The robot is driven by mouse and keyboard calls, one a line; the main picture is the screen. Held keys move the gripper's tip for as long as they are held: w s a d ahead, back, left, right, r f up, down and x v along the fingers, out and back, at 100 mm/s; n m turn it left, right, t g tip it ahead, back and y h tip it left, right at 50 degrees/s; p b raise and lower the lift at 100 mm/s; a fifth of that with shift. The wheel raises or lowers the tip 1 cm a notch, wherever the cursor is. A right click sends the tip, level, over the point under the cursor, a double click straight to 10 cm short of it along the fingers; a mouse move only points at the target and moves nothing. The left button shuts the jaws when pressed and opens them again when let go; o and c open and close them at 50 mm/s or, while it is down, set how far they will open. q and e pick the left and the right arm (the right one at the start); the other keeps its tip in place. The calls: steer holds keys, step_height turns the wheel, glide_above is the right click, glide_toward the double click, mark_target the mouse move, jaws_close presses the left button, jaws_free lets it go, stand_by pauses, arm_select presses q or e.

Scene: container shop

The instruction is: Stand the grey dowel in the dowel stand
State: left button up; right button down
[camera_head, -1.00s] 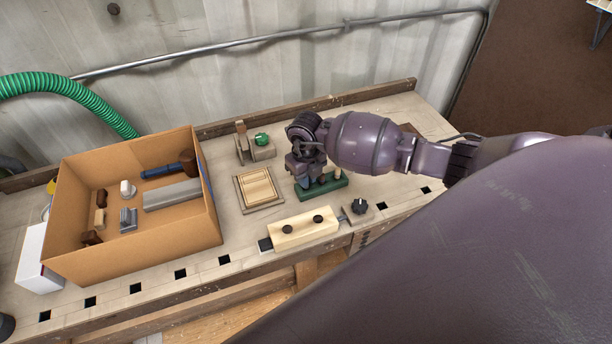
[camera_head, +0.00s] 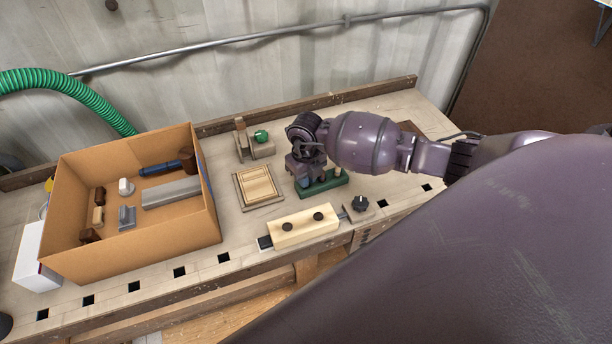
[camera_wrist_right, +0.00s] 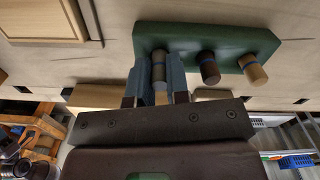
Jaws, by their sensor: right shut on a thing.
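The green dowel stand (camera_head: 325,186) lies on the workbench, and its block shows along the top of the right wrist view (camera_wrist_right: 185,35). My right gripper (camera_wrist_right: 160,82) is shut on the grey dowel (camera_wrist_right: 158,68), which sits between its blue fingers. The dowel overlaps the stand's left end in the right wrist view; I cannot tell how deep it sits in a hole. A dark brown dowel (camera_wrist_right: 209,70) and a light wood dowel (camera_wrist_right: 253,70) stand in the same block. In the head view my right gripper (camera_head: 304,183) is over the stand's left end. My left gripper is not in view.
A cardboard box (camera_head: 130,255) with tools stands at the left. A wooden framed tray (camera_head: 258,203), a wooden block with black knobs (camera_head: 304,229) and a black knob on a base (camera_head: 359,203) lie close to the stand. The bench's back edge has a raised rail (camera_head: 300,103).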

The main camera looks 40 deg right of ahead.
steer(key=c, duration=1)
jaws_free()
steer(key=shift+r, duration=0.1)
steer(key=shift+r+p, duration=0.8)
steer(key=shift+r, duration=0.15)
steer(key=shift+r+p, duration=1.25)
steer(key=shift+r, duration=0.35)
steer(key=shift+r+p, duration=0.65)
steer(key=shift+r, duration=0.2)
